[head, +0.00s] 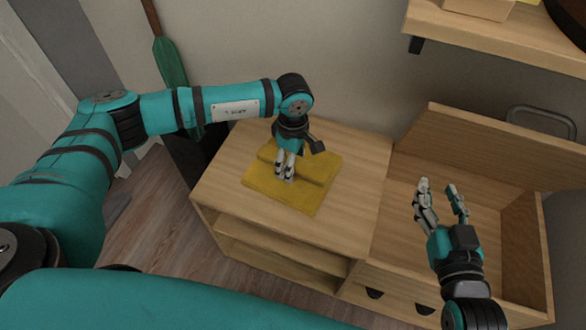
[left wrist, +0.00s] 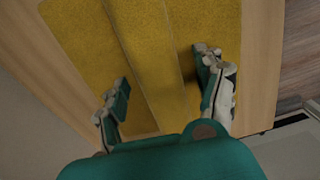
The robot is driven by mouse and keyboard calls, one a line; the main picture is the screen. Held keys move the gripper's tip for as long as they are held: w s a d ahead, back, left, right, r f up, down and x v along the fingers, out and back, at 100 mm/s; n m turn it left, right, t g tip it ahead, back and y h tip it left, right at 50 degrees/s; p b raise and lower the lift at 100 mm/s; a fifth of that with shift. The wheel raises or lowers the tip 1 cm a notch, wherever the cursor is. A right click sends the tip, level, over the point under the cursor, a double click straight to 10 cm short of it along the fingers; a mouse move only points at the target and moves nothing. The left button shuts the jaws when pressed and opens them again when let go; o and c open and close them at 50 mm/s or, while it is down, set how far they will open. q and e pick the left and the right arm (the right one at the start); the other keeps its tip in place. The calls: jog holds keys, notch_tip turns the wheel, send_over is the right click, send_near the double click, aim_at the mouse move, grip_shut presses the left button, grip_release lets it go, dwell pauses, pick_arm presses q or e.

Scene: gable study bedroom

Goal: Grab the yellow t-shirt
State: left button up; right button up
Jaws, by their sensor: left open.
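The yellow t-shirt (head: 310,195) lies folded flat on the left part of the wooden cabinet top (head: 355,205). In the left wrist view the yellow cloth (left wrist: 150,50) fills the middle, with a fold line running across it. My left gripper (head: 284,178) points down right over the shirt. In the left wrist view its two fingers (left wrist: 163,90) are spread apart over the cloth; I cannot tell whether they touch it. My right gripper (head: 440,188) is open and empty over the open box section at the right.
The open wooden box section (head: 400,172) has a raised panel (head: 480,142) behind it. A wooden shelf (head: 500,35) juts from the wall at the upper right. A green and dark object (head: 170,62) leans against the wall behind my left arm.

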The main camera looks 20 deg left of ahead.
pick_arm(q)
jog(key=c, duration=1.3)
jog(key=shift+r, duration=0.15)
